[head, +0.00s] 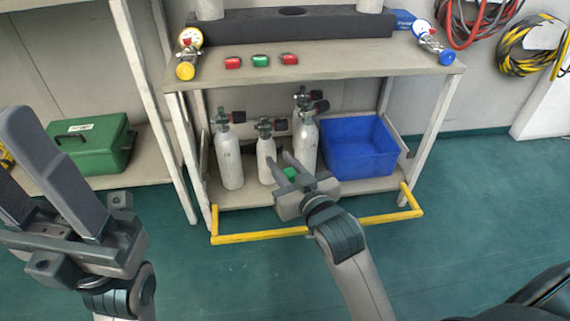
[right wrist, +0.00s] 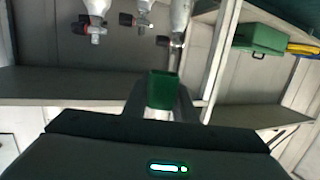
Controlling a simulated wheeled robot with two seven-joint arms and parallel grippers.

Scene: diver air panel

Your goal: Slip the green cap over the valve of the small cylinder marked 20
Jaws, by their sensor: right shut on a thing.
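The green cap (head: 290,173) is held between the fingers of my right gripper (head: 289,163). In the right wrist view the cap (right wrist: 163,89) sits between the fingertips, apart from the cylinders. The smallest cylinder (head: 266,158) stands upright on the lower shelf between two taller ones, with a dark valve (head: 265,127) on top. I cannot read its marking. My right gripper is in front of it and slightly right. My left gripper (head: 22,185) is open and empty at the far left, away from the bench.
Taller cylinders (head: 228,157) and (head: 306,145) flank the smallest one. A blue crate (head: 360,148) stands at the shelf's right. A yellow rail (head: 262,235) runs along the bench front. The tabletop (head: 330,68) overhangs the valves. A green case (head: 92,143) sits on the left shelf.

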